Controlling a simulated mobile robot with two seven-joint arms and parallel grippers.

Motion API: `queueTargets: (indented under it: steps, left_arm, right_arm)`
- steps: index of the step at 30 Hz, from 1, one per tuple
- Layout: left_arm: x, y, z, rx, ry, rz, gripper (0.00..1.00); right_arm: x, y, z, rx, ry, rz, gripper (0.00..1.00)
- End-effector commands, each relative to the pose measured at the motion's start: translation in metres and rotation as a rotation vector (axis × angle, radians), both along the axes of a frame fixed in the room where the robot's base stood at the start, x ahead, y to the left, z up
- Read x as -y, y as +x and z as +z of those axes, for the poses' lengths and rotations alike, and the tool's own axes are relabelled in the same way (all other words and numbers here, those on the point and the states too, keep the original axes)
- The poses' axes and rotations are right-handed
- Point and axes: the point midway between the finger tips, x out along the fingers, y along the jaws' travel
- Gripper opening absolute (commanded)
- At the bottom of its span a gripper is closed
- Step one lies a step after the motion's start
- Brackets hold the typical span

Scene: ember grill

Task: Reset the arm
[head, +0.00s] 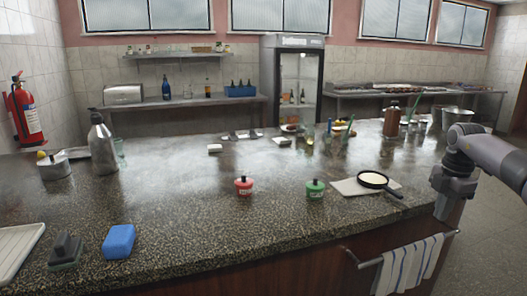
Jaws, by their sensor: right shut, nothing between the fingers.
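My right gripper (442,207) is at the right side of the head view, hanging down beside the right end of the counter. It is shut and empty, pointing downward, and holds nothing. My left gripper is not in the head view.
The dark stone counter (200,205) fills the middle. A blue sponge (119,242) lies at front left. A striped towel (411,265) hangs from a rail below the right edge.

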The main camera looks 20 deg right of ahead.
Motion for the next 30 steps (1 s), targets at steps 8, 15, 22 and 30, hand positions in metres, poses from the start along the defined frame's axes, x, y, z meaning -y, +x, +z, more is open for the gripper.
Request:
queueTargets:
  steps: [8, 15, 22, 30]
  left_arm:
    - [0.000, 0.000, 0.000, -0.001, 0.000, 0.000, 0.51]
    - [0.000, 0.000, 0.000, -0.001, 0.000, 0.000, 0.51]
    - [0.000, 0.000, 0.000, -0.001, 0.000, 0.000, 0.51]
    - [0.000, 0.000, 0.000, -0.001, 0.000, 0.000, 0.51]
  right_arm:
    - [-0.098, 0.037, -0.097, 0.192, 0.230, 0.320, 0.00]
    - [-0.188, 0.039, -0.156, 0.420, 0.453, 0.465, 0.00]
    - [-0.249, 0.023, -0.185, 0.646, 0.615, 0.452, 0.00]
    - [-0.280, -0.007, -0.203, 0.859, 0.696, 0.285, 0.00]
